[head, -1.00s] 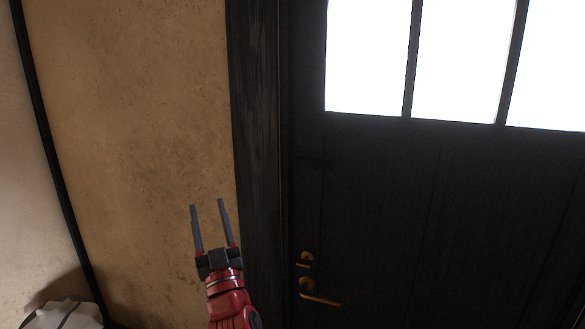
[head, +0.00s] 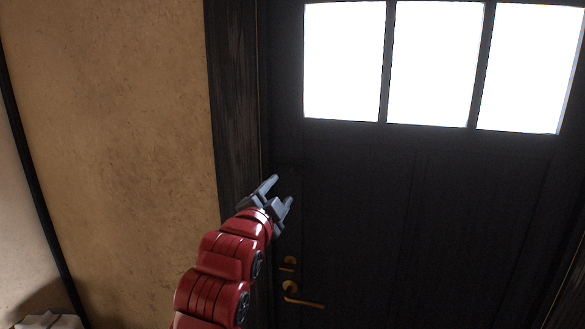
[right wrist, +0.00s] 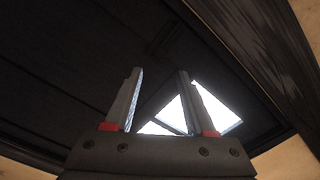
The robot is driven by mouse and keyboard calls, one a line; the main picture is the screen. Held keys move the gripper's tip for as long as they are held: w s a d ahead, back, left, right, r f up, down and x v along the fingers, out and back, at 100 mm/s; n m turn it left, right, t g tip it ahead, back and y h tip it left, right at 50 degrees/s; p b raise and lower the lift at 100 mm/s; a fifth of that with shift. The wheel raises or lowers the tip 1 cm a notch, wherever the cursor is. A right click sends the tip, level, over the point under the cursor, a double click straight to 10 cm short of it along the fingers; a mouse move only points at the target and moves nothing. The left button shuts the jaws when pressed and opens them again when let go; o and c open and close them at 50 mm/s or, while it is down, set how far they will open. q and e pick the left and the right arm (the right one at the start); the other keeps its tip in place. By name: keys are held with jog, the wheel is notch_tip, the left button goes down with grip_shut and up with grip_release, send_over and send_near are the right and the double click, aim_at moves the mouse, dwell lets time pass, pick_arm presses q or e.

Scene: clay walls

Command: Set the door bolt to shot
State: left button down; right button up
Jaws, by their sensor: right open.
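The dark door (head: 360,200) fills the right of the head view and appears closed. A faint dark fitting, perhaps the bolt (head: 289,163), lies on its left edge below the window. A dark bar also shows on the door in the right wrist view (right wrist: 164,40); its setting cannot be made out. My right gripper (head: 280,194) is open and empty, just below that fitting in the head view. Its two fingers also show apart in the right wrist view (right wrist: 160,73), pointing towards the door. Whether they touch anything cannot be told. My left gripper is out of view.
A brass lever handle (head: 301,299) and a small brass lock piece (head: 289,262) sit low on the door's left side. Bright window panes (head: 432,64) are above. The dark door frame (head: 234,120) and clay wall (head: 120,130) are left. A pale object (head: 48,322) is at bottom left.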

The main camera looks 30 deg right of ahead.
aim_at(294, 172)
jog(key=p+x, duration=0.3)
jog(key=x, duration=0.9)
jog(key=shift+w+d, duration=0.1)
jog(key=shift+w, duration=0.05)
grip_shut()
jog(key=shift+r, duration=0.1)
dwell(0.7)
